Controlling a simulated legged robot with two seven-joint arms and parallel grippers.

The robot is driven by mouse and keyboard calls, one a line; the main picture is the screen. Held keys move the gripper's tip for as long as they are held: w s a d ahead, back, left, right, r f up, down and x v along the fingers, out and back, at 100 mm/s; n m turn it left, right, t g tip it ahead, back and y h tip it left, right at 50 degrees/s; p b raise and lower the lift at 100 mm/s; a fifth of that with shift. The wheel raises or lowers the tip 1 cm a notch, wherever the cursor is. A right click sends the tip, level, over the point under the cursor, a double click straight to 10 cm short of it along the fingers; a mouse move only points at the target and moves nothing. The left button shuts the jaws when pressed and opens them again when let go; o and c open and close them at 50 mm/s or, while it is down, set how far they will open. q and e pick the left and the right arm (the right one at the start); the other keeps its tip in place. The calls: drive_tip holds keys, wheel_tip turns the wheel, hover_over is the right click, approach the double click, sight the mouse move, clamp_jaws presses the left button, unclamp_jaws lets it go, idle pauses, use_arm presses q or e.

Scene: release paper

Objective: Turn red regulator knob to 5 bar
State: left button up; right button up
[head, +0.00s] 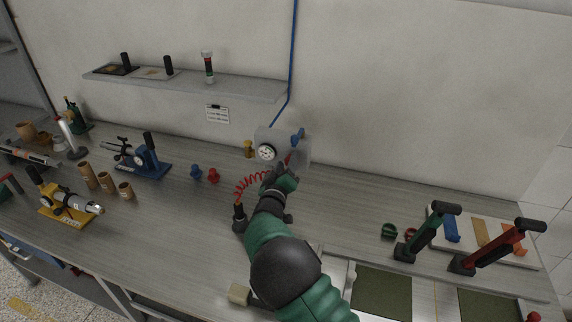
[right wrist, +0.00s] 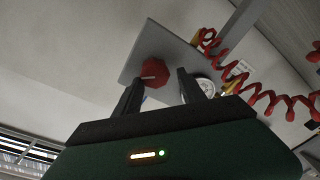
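The red regulator knob (right wrist: 157,78) is a faceted red knob with a pale pointer line, under a grey plate (right wrist: 170,50) in the right wrist view. The round white pressure gauge (head: 266,152) is on the regulator's front and partly shows behind a finger in the wrist view (right wrist: 205,87). My right gripper (right wrist: 158,76) is open, with one dark finger on each side of the knob; I cannot tell whether they touch it. In the head view, my right gripper (head: 284,168) is just below the regulator and largely hides the knob. The gauge reading is too small to make out. My left gripper is not in view.
A red coiled hose (head: 251,184) hangs left of my right gripper. A blue handle (head: 298,136) is at the regulator's upper right. Blue and red fittings (head: 196,173) stand on the bench to the left. Green and red lever tools (head: 430,232) stand at the right.

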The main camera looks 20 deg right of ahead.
drive_tip(key=shift+s+d+f, duration=0.15)
drive_tip(key=shift+d+f, duration=0.1)
drive_tip(key=shift+d, duration=0.6)
drive_tip(key=c, duration=0.5)
drive_tip(key=shift+d, duration=0.2)
drive_tip(key=shift+c, duration=1.2)
drive_tip(key=shift+f, duration=0.1)
clamp_jaws()
use_arm(q)
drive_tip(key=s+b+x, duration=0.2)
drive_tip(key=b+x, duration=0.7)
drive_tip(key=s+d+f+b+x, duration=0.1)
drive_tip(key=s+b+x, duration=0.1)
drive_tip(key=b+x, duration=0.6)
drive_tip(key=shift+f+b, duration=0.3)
drive_tip(key=shift+b, duration=0.4)
use_arm(e)
drive_tip(key=shift+w+a+m+h, duration=0.15)
drive_tip(key=shift+m+h, duration=0.15)
drive_tip(key=shift+m, duration=3.6)
drive_tip(key=shift+w+a+m+h, duration=0.1)
drive_tip(key=shift+a+m+h, duration=0.15)
drive_tip(key=shift+m, duration=3.65)
drive_tip(key=shift+w+a+m+h, duration=0.1)
drive_tip(key=shift+m+h, duration=0.25)
drive_tip(key=shift+m, duration=3.55)
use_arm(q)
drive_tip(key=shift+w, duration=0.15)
use_arm(e)
drive_tip(key=shift+g, duration=0.3)
